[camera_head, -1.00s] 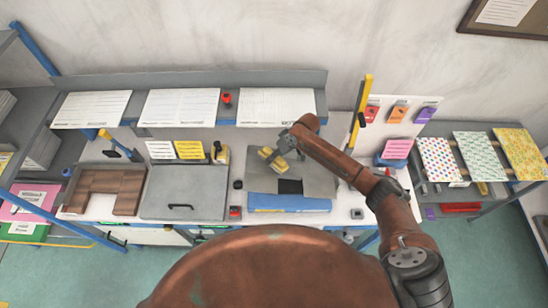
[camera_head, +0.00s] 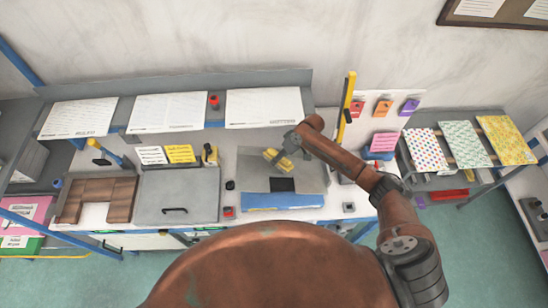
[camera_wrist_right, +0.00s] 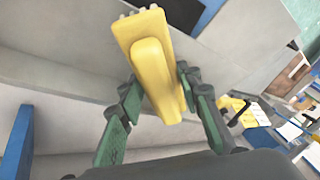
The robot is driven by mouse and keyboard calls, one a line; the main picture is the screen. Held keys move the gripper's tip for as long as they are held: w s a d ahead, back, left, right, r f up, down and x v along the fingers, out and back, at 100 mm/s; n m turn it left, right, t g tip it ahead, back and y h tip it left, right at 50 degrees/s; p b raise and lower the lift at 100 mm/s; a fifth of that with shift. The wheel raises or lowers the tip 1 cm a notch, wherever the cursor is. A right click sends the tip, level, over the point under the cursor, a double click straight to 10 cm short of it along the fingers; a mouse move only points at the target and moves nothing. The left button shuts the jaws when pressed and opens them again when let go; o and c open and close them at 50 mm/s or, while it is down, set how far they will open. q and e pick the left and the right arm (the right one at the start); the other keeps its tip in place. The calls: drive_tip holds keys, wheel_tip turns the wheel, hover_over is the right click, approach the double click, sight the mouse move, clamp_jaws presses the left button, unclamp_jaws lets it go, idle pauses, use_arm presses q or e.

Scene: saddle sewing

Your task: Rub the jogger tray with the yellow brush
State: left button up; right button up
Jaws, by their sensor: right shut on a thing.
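The jogger tray (camera_head: 310,178) is a grey, open tray with a blue front edge and a dark square opening, in the middle of the bench. My right gripper (camera_head: 283,156) is over its back part, the arm reaching in from the right. It is shut on the yellow brush (camera_head: 270,154). In the right wrist view the brush (camera_wrist_right: 155,60) sits between the two green fingers of the gripper (camera_wrist_right: 157,84), with pale bristle tufts at its far end. The brush is over the grey tray surface; I cannot tell whether the bristles touch it. My left gripper is not in view.
Left of the tray are a grey lidded box (camera_head: 178,195) with a black handle and a brown wooden tray (camera_head: 97,198). A red button box (camera_head: 228,212) stands by the tray's left corner. A yellow upright lever (camera_head: 347,103) rises behind on the right.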

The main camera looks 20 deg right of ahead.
drive_tip(key=shift+s+d+f, duration=0.25)
drive_tip(key=shift+s+d, duration=0.05)
drive_tip(key=shift+d, duration=0.85)
drive_tip(key=shift+s+d+f, duration=0.25)
drive_tip(key=shift+s+d, duration=0.1)
drive_tip(key=shift+d, duration=0.8)
drive_tip(key=shift+s+d+f, duration=0.25)
drive_tip(key=shift+s+d, duration=0.05)
drive_tip(key=shift+d, duration=0.85)
drive_tip(key=shift+w+a+r, duration=0.3)
drive_tip(key=shift+w+a, duration=0.25)
drive_tip(key=shift+a, duration=1.7)
drive_tip(key=shift+w+a+r, duration=0.35)
drive_tip(key=shift+w+a, duration=0.15)
drive_tip(key=shift+a, duration=1.7)
drive_tip(key=shift+w+a+r, duration=0.3)
drive_tip(key=shift+w+a, duration=0.25)
drive_tip(key=shift+a, duration=1.7)
drive_tip(key=shift+w+d+r, duration=0.2)
drive_tip(key=shift+r, duration=0.8)
drive_tip(key=shift+w+d+r, duration=0.25)
drive_tip(key=shift+r, duration=0.7)
drive_tip(key=shift+w+d+r, duration=0.2)
drive_tip(key=shift+r, duration=0.8)
drive_tip(key=shift+w+d+r, duration=0.15)
drive_tip(key=shift+r, duration=0.6)
drive_tip(key=shift+w+d+r, duration=0.15)
drive_tip(key=shift+r, duration=0.55)
